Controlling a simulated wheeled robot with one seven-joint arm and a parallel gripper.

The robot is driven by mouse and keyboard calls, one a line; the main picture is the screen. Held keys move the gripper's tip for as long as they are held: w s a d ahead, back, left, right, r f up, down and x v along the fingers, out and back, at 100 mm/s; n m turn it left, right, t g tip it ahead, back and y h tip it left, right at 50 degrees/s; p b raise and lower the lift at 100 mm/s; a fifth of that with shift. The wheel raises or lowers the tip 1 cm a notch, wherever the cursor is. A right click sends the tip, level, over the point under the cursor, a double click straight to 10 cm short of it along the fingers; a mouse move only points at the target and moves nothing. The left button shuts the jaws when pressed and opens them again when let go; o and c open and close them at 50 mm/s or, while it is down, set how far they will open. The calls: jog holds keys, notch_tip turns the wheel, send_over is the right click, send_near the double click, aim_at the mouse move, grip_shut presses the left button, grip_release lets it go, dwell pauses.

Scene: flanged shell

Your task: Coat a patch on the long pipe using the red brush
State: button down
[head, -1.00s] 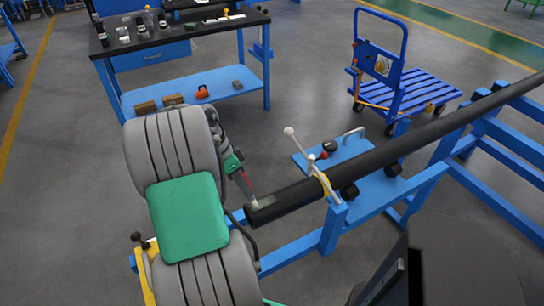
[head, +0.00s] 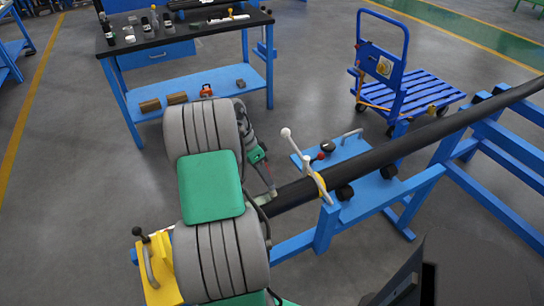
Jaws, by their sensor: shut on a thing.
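The long dark pipe (head: 420,141) runs from the upper right down to its near end at the middle of the head view. It rests on a blue stand. My gripper (head: 268,186) is over the pipe's near end, pointing down, and is shut on the red brush. The brush is thin and mostly hidden by my gripper and arm. A small pale area (head: 262,199) shows at the pipe's end by the gripper; I cannot tell whether it is bristles or coating. My grey and green arm hides the pipe's very end.
A yellow clamp with a pale handle (head: 305,158) holds the pipe close to the right of my gripper. The blue stand (head: 400,190) has crossbars. A blue cart (head: 407,90) and a black-topped workbench (head: 185,32) stand behind. Open floor lies at left.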

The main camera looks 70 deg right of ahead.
jog(key=v, duration=0.1)
jog(key=p+v, duration=0.1)
jog(key=v, duration=0.1)
jog(key=shift+s+a+r, duration=0.1)
jog(key=shift+s+r, duration=0.05)
jog(key=shift+s, duration=0.15)
jog(key=shift+s+r+p, duration=0.25)
jog(key=shift+r+p, duration=0.5)
jog(key=shift+p, duration=0.05)
jog(key=shift+r+p, duration=1.45)
jog(key=shift+r, duration=0.35)
jog(key=shift+w, duration=0.1)
